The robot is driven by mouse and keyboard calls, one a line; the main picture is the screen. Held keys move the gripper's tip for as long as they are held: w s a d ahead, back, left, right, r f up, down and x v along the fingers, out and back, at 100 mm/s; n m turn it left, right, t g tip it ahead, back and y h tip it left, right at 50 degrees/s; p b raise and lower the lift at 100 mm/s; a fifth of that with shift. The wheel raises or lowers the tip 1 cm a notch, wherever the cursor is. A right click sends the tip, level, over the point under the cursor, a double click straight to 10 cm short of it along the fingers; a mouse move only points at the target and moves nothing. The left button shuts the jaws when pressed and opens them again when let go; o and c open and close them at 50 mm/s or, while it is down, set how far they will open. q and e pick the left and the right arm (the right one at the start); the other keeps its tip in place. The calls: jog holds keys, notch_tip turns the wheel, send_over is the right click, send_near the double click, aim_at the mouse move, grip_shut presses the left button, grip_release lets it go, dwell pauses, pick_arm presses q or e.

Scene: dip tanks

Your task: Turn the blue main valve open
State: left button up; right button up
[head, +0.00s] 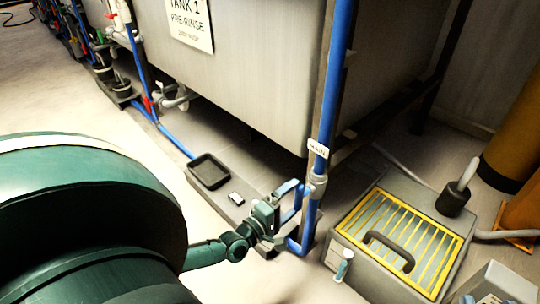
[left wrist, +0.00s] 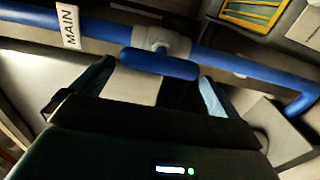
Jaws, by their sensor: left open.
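The blue main valve's handle (head: 288,187) sits low on the vertical blue pipe (head: 332,95), below a white tag (head: 318,149) reading MAIN. In the left wrist view the blue handle (left wrist: 160,63) lies in front of a grey valve body (left wrist: 160,40) on the blue pipe. My left gripper (head: 272,211) is beside the valve, near the floor. In the left wrist view my left gripper (left wrist: 148,85) is open, its two fingers apart on either side of the handle's ends. I cannot tell whether they touch it. My right gripper is not in view.
A large grey tank (head: 240,65) marked TANK 1 PRE-RINSE stands behind. A grey box with a yellow grille (head: 428,222) and a dark handle stands close on the right.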

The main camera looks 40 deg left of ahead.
pick_arm(q)
jog(key=s+p, duration=0.2)
jog(key=s, duration=0.8)
jog(key=shift+s+a, duration=0.25)
jog(key=shift+a, duration=0.15)
